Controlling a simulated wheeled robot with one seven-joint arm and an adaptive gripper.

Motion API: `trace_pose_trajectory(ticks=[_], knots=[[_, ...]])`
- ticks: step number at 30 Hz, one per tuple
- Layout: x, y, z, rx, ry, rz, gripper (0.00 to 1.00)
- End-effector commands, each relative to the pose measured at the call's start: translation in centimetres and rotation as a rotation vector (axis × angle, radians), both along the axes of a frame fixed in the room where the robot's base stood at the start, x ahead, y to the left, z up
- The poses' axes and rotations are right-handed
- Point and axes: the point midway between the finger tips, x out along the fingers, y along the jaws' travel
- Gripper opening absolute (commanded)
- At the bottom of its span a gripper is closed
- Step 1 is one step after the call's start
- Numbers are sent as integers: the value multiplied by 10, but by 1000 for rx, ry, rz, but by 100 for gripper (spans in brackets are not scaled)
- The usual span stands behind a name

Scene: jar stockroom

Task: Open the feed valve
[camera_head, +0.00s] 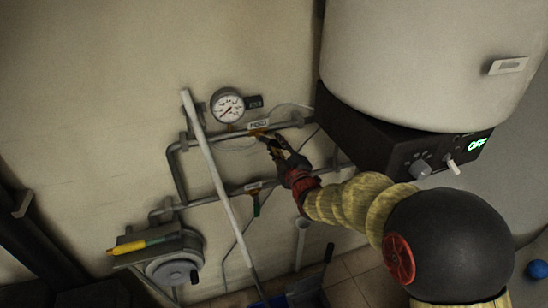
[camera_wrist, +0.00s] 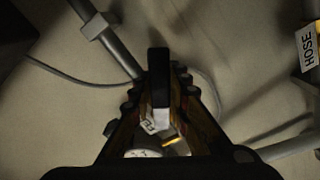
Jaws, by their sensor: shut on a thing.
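Two grey pipes run along the wall in the head view. The upper pipe (camera_head: 200,142) carries a small label (camera_head: 258,124) whose print I cannot read surely, with a brassy valve fitting beside it. My gripper (camera_head: 270,143) is at this upper valve, just below the label. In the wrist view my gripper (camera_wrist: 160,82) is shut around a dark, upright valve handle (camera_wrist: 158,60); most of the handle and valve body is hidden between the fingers. A lower valve with a green handle (camera_head: 256,204) hangs from the lower pipe, apart from my gripper.
A round gauge (camera_head: 227,106) is above the upper pipe. A pale slanted pole (camera_head: 218,180) stands in front of the pipes at left. A large tank on a black base (camera_head: 375,140) is close at right. A HOSE label (camera_wrist: 308,48) shows in the wrist view.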

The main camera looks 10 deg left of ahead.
Motion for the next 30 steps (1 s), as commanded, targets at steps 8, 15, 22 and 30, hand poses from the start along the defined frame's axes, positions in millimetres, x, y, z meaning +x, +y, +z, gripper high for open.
trace_pose_trajectory(ticks=[8, 15, 22, 30], knots=[[3, -5, 11, -211, -135, 1, 0], [4, -7, 21, -358, -224, 0, 0], [4, -7, 29, -444, -275, 0, 0], [4, -7, 32, -484, -298, 2, 0]])
